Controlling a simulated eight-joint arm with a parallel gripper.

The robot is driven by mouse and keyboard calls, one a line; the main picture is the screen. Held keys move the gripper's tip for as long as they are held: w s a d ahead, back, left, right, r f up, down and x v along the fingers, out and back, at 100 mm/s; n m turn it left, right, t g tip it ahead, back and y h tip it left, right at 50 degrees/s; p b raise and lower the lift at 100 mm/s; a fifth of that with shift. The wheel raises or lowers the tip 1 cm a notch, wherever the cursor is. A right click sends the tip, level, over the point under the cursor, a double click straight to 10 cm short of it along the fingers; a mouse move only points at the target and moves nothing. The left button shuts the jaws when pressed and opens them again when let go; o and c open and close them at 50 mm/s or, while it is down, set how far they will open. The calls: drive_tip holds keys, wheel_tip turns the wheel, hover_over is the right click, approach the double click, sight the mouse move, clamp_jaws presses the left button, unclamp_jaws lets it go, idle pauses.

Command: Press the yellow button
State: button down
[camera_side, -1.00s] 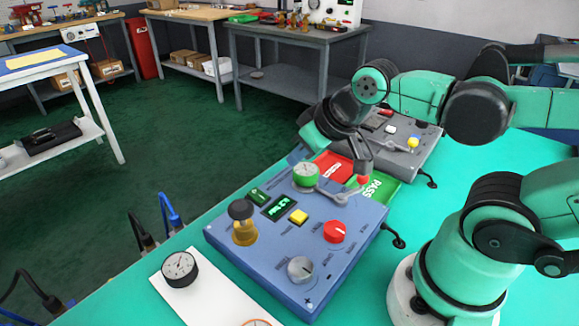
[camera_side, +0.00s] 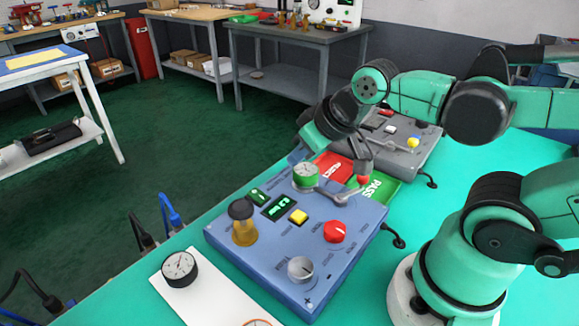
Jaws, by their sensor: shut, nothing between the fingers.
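My gripper (camera_side: 365,168) is behind and to the right of the button, over the back right part of the box. It is shut and empty, close above the red knob (camera_side: 363,181) of a grey lever. I cannot tell whether it touches the knob. It is clearly apart from the yellow button.
The box also carries a red dial (camera_side: 335,231), a grey dial (camera_side: 300,268), a green-ringed gauge (camera_side: 306,176) and a black-topped brass knob (camera_side: 242,222). Red (camera_side: 333,166) and green (camera_side: 378,190) trays lie behind. A grey box (camera_side: 408,140) stands farther back. A loose gauge (camera_side: 180,268) lies front left.

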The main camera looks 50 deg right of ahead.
sight(300, 218)
idle(0.6)
drive_tip(key=h, duration=0.2)
drive_tip(key=s+a+r+h, duration=0.1)
drive_tip(key=h, duration=0.1)
drive_tip(key=s+a+g+h, duration=0.1)
drive_tip(key=h, duration=0.2)
drive_tip(key=shift+r+m, duration=0.2)
drive_tip(key=shift+m, duration=0.2)
drive_tip(key=shift+f, duration=4.4)
drive_tip(key=shift+r, duration=2.5)
